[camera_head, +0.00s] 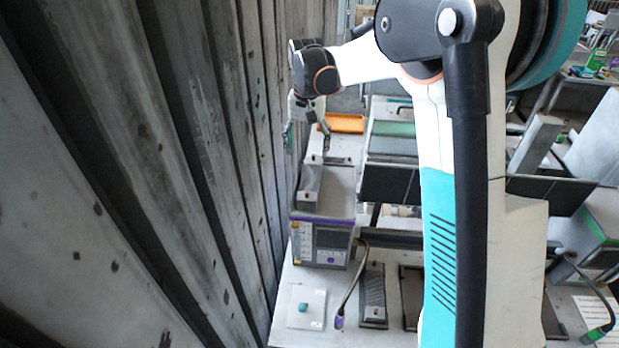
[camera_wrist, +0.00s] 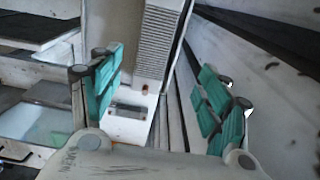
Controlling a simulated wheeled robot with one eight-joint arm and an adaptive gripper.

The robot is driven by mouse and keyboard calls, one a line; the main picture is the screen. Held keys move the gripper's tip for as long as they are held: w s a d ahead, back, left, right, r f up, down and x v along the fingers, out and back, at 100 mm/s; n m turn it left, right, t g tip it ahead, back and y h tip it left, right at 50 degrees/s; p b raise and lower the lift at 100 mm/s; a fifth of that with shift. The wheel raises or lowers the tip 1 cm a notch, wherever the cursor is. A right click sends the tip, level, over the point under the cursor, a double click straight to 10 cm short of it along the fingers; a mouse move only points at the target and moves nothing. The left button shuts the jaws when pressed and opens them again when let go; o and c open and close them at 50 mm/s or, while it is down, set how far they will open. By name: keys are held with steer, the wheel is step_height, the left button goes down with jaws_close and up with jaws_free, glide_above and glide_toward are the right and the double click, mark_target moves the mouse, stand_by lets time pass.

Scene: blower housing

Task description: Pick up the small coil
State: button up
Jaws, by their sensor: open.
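A grey ribbed block (camera_head: 312,178), which seems to be the small coil, lies on top of a grey instrument box beside the wall. In the wrist view the ribbed block (camera_wrist: 160,38) shows at the top, with a pale flat end toward me. My gripper (camera_head: 307,136) is above the far end of the box, pointing down. Its teal finger pads stand wide apart in the wrist view (camera_wrist: 161,102), with nothing between them. The block lies beyond the fingers, apart from them. A similar dark ribbed part (camera_head: 372,298) lies on the table.
The ribbed metal wall (camera_head: 180,130) runs close along the left of my gripper. The instrument box (camera_head: 318,243) has a purple-edged front. An orange tray (camera_head: 343,123) lies behind. A white plate with a teal knob (camera_head: 304,307) lies in front. Dark panels (camera_head: 388,184) stand to the right.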

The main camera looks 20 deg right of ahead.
mark_target(310, 177)
step_height(310, 177, down, 7)
steer(key=shift+f, duration=0.2)
steer(key=f, duration=0.2)
steer(key=d+f+p, duration=0.1)
steer(key=f, duration=0.1)
steer(key=shift+f, duration=0.35)
steer(key=shift+a+f, duration=0.1)
steer(key=shift+f, duration=0.15)
steer(key=shift+c, duration=0.6)
steer(key=c, duration=1.4)
